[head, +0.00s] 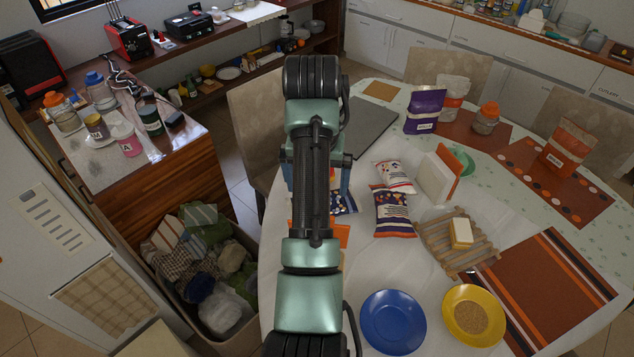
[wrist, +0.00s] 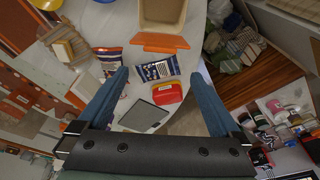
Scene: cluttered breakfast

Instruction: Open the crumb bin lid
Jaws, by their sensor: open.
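A beige open-topped box (wrist: 162,14), which looks like the crumb bin, stands on the table at the top of the wrist view. Its orange lid (wrist: 160,42) lies out to one side of the opening, and the inside of the box shows. In the head view the orange lid (head: 342,236) shows beside my arm, which hides most of the box. My gripper (wrist: 160,73) is open and empty, with its two blue fingers wide apart. In the wrist view the lid lies beyond the fingertips, apart from them.
A patterned packet (wrist: 155,69) and a red-and-yellow container (wrist: 168,93) appear between the fingers in the wrist view. More packets (head: 393,211), a blue plate (head: 393,322) and a yellow plate (head: 474,315) lie on the table. A cloth-filled crate (head: 240,331) stands left of the table.

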